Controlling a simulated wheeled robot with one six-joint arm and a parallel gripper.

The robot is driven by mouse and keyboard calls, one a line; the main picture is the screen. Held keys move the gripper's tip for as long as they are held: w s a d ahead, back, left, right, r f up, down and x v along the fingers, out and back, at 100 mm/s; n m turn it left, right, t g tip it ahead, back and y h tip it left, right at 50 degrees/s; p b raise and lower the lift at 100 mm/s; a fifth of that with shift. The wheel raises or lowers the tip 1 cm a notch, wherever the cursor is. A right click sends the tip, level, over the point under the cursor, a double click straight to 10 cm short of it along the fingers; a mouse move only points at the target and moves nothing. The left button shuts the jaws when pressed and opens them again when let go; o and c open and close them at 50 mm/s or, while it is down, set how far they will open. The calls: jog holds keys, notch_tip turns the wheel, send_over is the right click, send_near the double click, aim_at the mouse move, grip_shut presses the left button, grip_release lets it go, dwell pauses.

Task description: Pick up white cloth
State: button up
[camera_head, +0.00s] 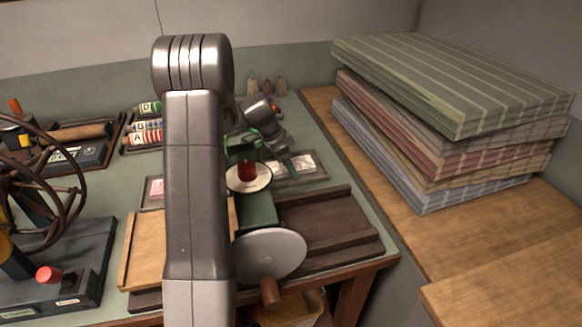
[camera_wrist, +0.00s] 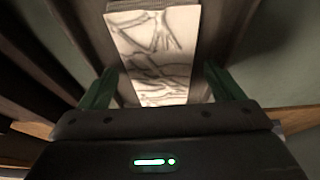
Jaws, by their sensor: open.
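The white cloth (camera_wrist: 152,62) shows in the wrist view as a narrow white rectangle with grey line markings, between dark tray walls. In the head view it appears to be the white piece (camera_head: 304,164) in a small tray at the back right of the green table, partly covered by my gripper (camera_head: 291,164). In the wrist view, my gripper (camera_wrist: 163,84) is open, with one green finger on each side of the cloth and gaps between. I cannot tell how high the fingertips are above the tray.
A crank device with a red cup-like part (camera_head: 247,171) and a grey disc (camera_head: 270,254) stands near my arm. Tall folded striped fabrics (camera_head: 450,110) are stacked on the wooden counter at right. Small cones (camera_head: 267,86) stand behind. A spoked wheel (camera_head: 40,180) is at left.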

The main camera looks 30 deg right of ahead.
jog(key=shift+f, duration=0.1)
jog(key=shift+c, duration=0.2)
jog(key=c, duration=1)
jog(key=shift+c, duration=0.2)
